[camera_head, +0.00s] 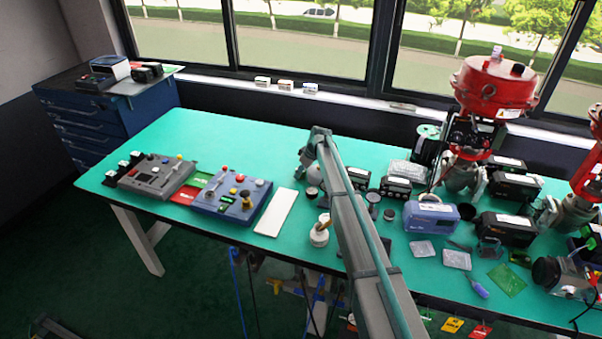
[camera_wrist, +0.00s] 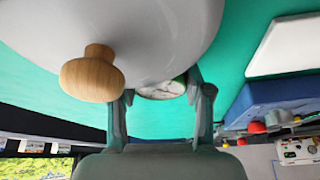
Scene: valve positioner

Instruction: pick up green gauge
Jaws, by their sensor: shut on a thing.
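My gripper (camera_wrist: 162,86) shows in the wrist view with its two fingers on either side of a small round gauge (camera_wrist: 160,91). It is shut on this gauge, whose pale face lies between the fingertips. A large white rounded body (camera_wrist: 130,35) with a wooden knob (camera_wrist: 93,74) fills the upper left, close to the camera, and hides part of the scene.
The green bench (camera_head: 190,128) is clear toward the back left. A blue control box (camera_head: 232,197), a grey control box (camera_head: 155,177) and a white pad (camera_head: 276,212) lie left of my arm. A white pot (camera_head: 319,236) stands beside it. Red-topped valves (camera_head: 495,85) crowd the right.

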